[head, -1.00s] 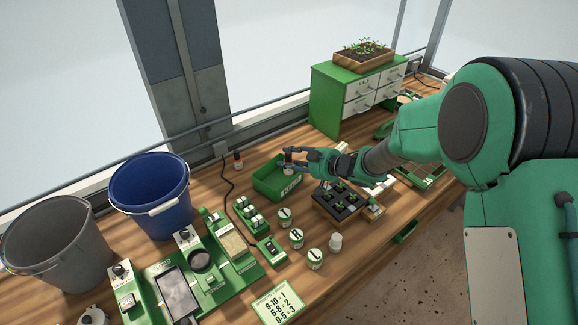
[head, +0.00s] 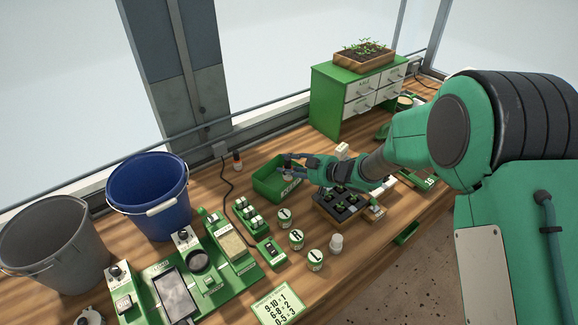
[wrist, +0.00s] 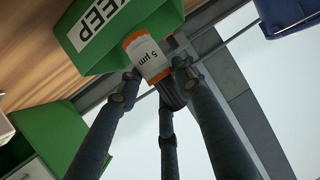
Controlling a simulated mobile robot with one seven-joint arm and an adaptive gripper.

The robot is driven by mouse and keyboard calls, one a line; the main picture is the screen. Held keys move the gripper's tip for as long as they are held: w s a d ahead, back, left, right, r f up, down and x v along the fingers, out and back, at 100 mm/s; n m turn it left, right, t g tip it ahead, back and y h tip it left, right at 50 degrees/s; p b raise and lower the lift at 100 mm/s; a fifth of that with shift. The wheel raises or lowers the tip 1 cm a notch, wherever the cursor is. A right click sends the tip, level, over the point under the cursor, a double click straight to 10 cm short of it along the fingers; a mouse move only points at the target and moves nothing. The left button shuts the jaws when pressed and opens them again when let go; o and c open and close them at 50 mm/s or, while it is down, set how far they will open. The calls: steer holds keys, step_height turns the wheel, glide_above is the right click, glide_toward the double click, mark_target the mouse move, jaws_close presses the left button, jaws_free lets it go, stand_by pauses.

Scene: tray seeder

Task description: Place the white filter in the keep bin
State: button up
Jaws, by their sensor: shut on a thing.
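The green keep bin (head: 263,186) stands on the bench left of my arm, with its KEEP label (wrist: 95,25) large in the wrist view. My gripper (head: 287,166) is at the bin, over its opening or right-hand edge. Its dark fingers (wrist: 155,80) are shut on the white filter (wrist: 148,57), a small cylinder with orange bands and a "5 µm" mark. In the wrist view the filter overlaps the bin's edge. I cannot tell how far it is inside, or whether it touches the bin. In the head view the filter is small and partly hidden by the fingers.
A dark seedling tray (head: 343,205) lies under my forearm. A green drawer cabinet (head: 345,100) stands behind. Labelled round jars (head: 296,238) and green devices (head: 250,215) sit in front of the bin. A blue bucket (head: 148,190) is at left. An orange-capped bottle (head: 238,162) stands behind the bin.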

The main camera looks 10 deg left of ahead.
steer(key=shift+f, duration=0.4)
steer(key=o, duration=1.1)
steer(key=shift+r, duration=0.1)
steer(key=shift+r, duration=0.25)
steer(key=shift+s+d+r, duration=0.1)
steer(key=shift+d+r, duration=0.1)
steer(key=shift+d, duration=0.05)
steer(key=p+v, duration=0.2)
steer(key=v, duration=0.9)
steer(key=shift+d+p, duration=0.2)
steer(key=shift+p, duration=0.2)
steer(key=shift+s, duration=0.1)
steer(key=shift+r, duration=0.1)
